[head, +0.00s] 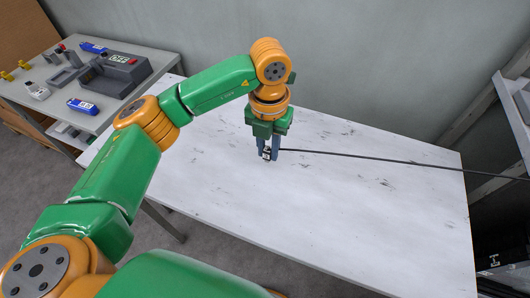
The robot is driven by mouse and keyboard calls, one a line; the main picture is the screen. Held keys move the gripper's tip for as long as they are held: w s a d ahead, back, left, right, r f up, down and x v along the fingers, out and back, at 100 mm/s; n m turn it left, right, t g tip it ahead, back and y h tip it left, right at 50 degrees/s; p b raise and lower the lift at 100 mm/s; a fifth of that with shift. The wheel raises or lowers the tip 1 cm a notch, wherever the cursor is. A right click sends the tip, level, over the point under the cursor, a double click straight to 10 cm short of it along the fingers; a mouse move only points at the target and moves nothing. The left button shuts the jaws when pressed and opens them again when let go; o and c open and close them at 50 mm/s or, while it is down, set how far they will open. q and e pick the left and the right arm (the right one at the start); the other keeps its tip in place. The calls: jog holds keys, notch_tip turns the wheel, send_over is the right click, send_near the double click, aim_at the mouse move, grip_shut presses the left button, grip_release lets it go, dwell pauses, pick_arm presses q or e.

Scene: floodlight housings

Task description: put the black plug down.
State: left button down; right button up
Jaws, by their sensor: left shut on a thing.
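My left gripper (268,153) is over the white table, its fingers pointing down at the tabletop. It is shut on the black plug (267,153), a small dark piece with a light part, mostly hidden between the fingers. A black cable (380,160) runs from the plug to the right, past the table's edge. The plug is at or just above the table surface; I cannot tell if it touches. My right gripper is not in view.
The white table (350,215) is otherwise bare. A grey side bench (95,122) at the left carries blue devices, a dark grey unit (115,75) and small yellow parts. A grey wall stands behind the table. Dark equipment stands at the right edge.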

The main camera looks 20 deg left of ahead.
aim_at(266, 158)
pick_arm(q)
jog(key=f, duration=0.1)
jog(key=f+p, duration=0.1)
jog(key=f, duration=0.1)
jog(key=shift+w+a+f, duration=0.1)
jog(key=shift+a+f, duration=0.15)
jog(key=shift+f, duration=0.25)
jog(key=shift+f, duration=0.1)
